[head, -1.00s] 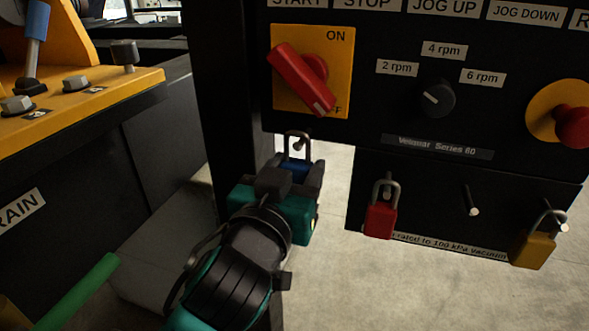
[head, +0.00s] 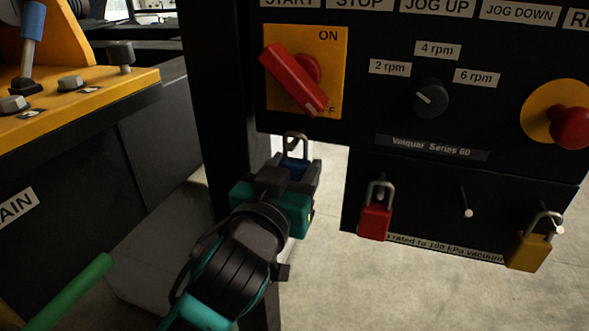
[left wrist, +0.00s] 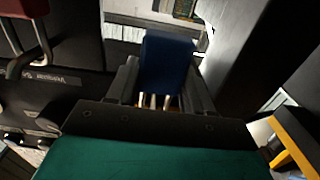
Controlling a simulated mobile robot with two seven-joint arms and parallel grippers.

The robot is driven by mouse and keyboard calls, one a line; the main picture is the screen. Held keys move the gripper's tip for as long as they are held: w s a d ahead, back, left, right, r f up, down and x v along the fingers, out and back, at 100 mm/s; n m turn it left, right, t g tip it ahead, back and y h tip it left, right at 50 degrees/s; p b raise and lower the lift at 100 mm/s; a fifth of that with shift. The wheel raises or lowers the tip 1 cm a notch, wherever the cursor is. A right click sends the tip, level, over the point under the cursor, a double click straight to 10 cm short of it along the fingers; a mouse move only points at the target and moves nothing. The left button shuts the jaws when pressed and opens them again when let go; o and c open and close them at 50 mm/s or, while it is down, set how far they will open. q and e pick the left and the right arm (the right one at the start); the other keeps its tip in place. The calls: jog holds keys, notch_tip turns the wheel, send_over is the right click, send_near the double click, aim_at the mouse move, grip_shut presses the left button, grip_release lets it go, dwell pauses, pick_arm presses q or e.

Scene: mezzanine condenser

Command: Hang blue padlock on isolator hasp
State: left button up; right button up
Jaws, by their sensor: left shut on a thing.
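My left gripper (head: 298,173) is shut on the blue padlock (head: 292,166) and holds it upright, shackle up, just below the lower left corner of the control panel. In the left wrist view the blue padlock (left wrist: 167,65) sits between the two fingers. The isolator is a red rotary handle (head: 292,78) on a yellow plate (head: 333,62), slanting from upper left to lower right. The padlock's shackle is below the isolator, apart from its handle. I cannot make out the hasp clearly. My right gripper is not in view.
A red padlock (head: 375,221) and a yellow padlock (head: 527,252) hang on pegs on the lower board; an empty peg (head: 467,205) is between them. A dark post (head: 222,90) stands left of the isolator. A red emergency button (head: 572,128) is at right.

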pick_arm(q)
jog(key=o, duration=1.2)
